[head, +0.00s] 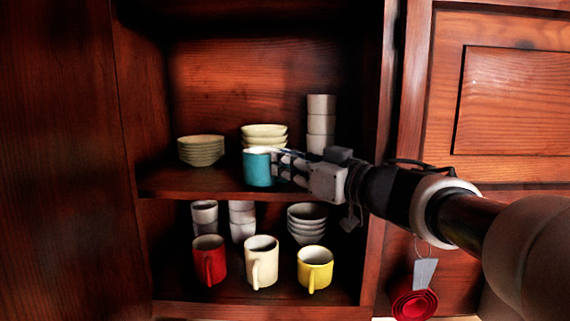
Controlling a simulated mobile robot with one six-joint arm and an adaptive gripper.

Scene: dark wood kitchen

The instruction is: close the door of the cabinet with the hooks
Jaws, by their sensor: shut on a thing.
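An open wooden cabinet (160,188) fills the middle of the head view, its shelves showing. The dark wood panel (60,160) at the left may be its open door; I cannot tell for certain. No hooks can be made out. My gripper (283,167) reaches in from the right at the upper shelf. It is shut on a teal mug (258,170), which is upright at the shelf's front. I cannot tell whether the mug touches the shelf.
Below are red (209,260), cream (261,262) and yellow (315,269) mugs, with more cups and bowls behind. A closed panel (515,100) is at the right.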

